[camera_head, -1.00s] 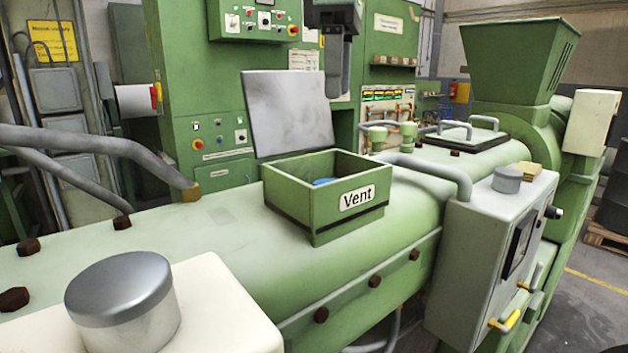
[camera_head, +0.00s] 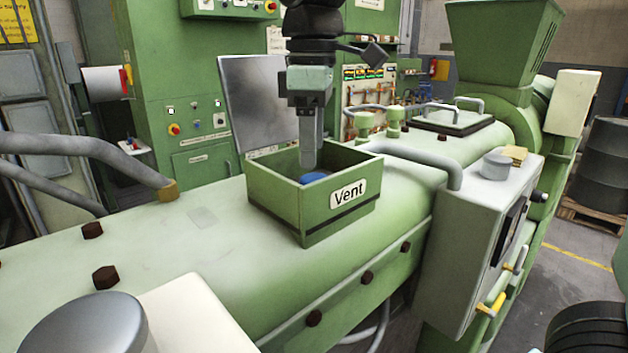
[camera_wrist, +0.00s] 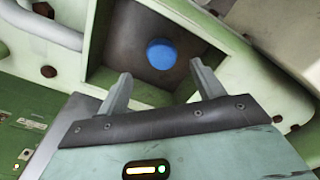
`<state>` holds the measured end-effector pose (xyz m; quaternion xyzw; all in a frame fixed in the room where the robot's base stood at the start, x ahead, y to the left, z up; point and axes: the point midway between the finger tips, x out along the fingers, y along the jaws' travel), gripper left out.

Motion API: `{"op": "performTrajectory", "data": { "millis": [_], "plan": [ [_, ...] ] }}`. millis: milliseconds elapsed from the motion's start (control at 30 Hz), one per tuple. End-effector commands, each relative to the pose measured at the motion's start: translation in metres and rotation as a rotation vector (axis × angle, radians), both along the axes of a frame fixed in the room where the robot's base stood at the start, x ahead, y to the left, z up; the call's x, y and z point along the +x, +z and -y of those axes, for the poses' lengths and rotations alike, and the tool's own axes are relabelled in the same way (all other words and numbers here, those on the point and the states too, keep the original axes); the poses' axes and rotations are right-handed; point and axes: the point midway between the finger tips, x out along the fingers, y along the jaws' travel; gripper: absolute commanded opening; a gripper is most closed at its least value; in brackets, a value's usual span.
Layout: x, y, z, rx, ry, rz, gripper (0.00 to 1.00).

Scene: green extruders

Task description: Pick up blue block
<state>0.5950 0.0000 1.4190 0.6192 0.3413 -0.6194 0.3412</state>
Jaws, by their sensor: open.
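The blue block (camera_head: 313,177) lies inside the green box labelled Vent (camera_head: 336,210); only its top shows over the box wall in the head view. In the wrist view the blue block (camera_wrist: 161,54) looks round and rests on the dark floor of the box, ahead of the fingers. My gripper (camera_head: 311,166) points down over the open box, its fingertips at about the rim in the head view. In the wrist view my gripper (camera_wrist: 160,82) is open and empty, its two fingers apart on either side of the block's line.
The raised grey lid (camera_head: 255,100) stands behind the box. A grey pipe handle (camera_head: 420,155) curves along the box's right side. A control cabinet (camera_head: 470,240) with a grey cap (camera_head: 496,166) stands further right. A thick grey pipe (camera_head: 90,155) is at left.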

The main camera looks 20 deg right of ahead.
Motion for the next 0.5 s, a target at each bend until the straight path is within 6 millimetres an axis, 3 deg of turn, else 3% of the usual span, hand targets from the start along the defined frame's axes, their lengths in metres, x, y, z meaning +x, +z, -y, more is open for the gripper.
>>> {"op": "performTrajectory", "data": {
  "millis": [233, 500],
  "plan": [
    [-0.002, -0.015, 0.0, -0.001, 0.001, -0.003, 0.67],
    [-0.005, -0.052, 0.0, -0.001, 0.0, -0.003, 0.67]
  ]
}}
